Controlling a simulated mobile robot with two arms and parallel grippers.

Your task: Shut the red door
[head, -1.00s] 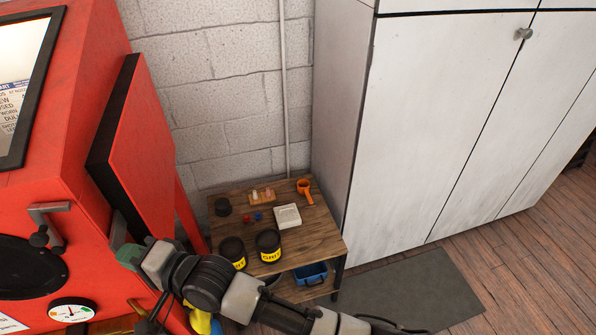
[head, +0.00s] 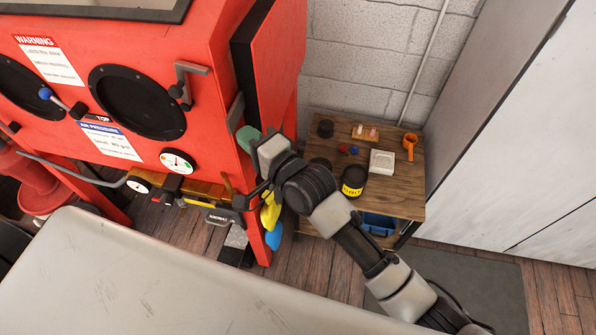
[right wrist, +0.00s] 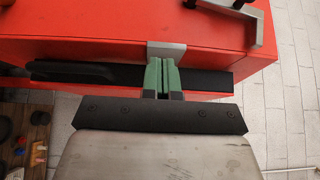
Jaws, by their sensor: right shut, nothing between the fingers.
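The red door (head: 282,65) is a panel with a thick black edge on the right side of the red cabinet (head: 215,45). Its black edge also shows in the right wrist view (right wrist: 110,72), below the red cabinet face. I cannot tell whether the door sits fully against the cabinet. My right gripper (head: 246,138) is at the lower front corner of the door, by a grey bracket (head: 235,112). In the right wrist view its green fingers (right wrist: 163,75) are together and empty, across the black edge and close to the bracket; contact is unclear. My left gripper is not in view.
A grey latch lever (head: 186,82) sticks out of the cabinet front. A small wooden table (head: 400,200) with jars and small parts stands right of the cabinet, behind my right arm. A white wardrobe (head: 540,150) stands further right. A grey mat (head: 480,300) covers floor there.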

